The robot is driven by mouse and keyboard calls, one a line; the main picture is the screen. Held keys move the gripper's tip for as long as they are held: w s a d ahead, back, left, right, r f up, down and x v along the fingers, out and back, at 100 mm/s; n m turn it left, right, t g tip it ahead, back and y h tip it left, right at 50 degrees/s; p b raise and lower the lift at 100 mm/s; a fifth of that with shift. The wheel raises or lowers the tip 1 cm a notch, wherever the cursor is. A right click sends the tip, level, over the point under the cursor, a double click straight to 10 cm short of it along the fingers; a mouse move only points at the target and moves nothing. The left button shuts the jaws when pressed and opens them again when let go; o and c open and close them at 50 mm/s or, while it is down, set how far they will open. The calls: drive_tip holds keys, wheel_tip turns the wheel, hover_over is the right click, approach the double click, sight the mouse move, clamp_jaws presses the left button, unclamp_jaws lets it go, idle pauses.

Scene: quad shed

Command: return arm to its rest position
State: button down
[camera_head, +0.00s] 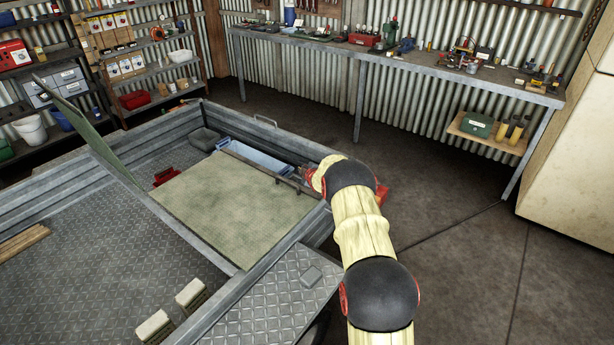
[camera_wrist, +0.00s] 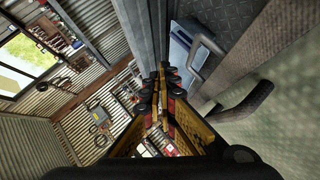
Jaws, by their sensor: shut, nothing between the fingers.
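My arm (camera_head: 362,237) is cream with black joint covers and red trim. It reaches from the bottom right of the head view up to the right side wall of the grey metal trailer. My gripper (camera_wrist: 165,75) shows in the wrist view with its black-and-yellow fingers together and nothing between them. A grey metal edge and a dark handle lie close beside the fingers there. In the head view the arm's own end largely hides the gripper. I cannot tell whether anything touches the trailer wall.
The trailer (camera_head: 262,130) has a pale green panel (camera_head: 235,205) and a blue box (camera_head: 255,158) in its bed. A raised green lid (camera_head: 85,130) stands at left. A long workbench (camera_head: 400,62) with tools runs along the back wall. The floor (camera_head: 455,235) right of my arm is clear.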

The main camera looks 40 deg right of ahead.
drive_tip(key=s+r+p, duration=0.2)
drive_tip(key=s+r, duration=0.4)
drive_tip(key=shift+s+d, duration=0.35)
drive_tip(key=shift+d, duration=0.1)
